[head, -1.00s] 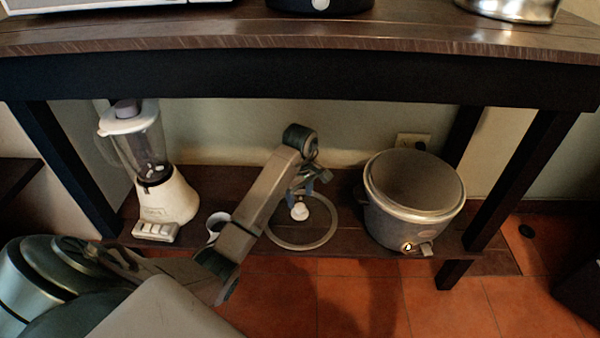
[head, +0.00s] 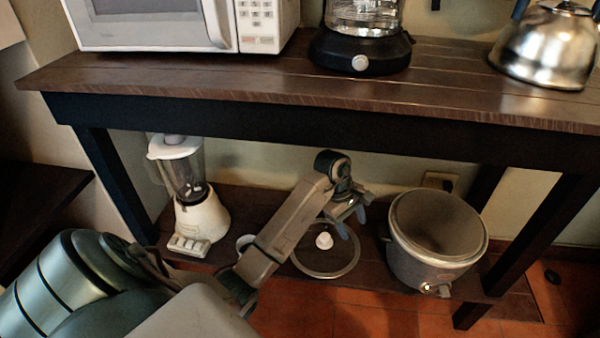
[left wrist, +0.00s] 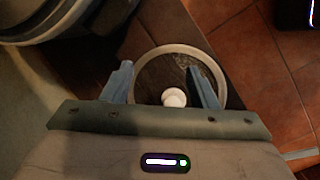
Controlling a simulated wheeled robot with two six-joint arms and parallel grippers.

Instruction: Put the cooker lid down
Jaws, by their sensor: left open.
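The cooker lid (head: 312,266), a glass disc with a pale rim and a white knob, lies on the lower shelf to the left of the cooker. My left gripper (head: 347,217) is open just above the lid and holds nothing. In the left wrist view the lid (left wrist: 219,72) shows below the open fingers (left wrist: 160,88), with its white knob between them in the picture. The grey cooker (head: 420,262) stands at the right of the lower shelf, with its round top facing up. My right gripper is not in view.
A white blender (head: 203,222) and a cup (head: 245,243) stand left of the lid on the lower shelf (head: 352,287). The upper shelf (head: 440,85) overhangs, with a microwave (head: 180,25), a coffee maker (head: 360,45) and a kettle (head: 548,45) on it.

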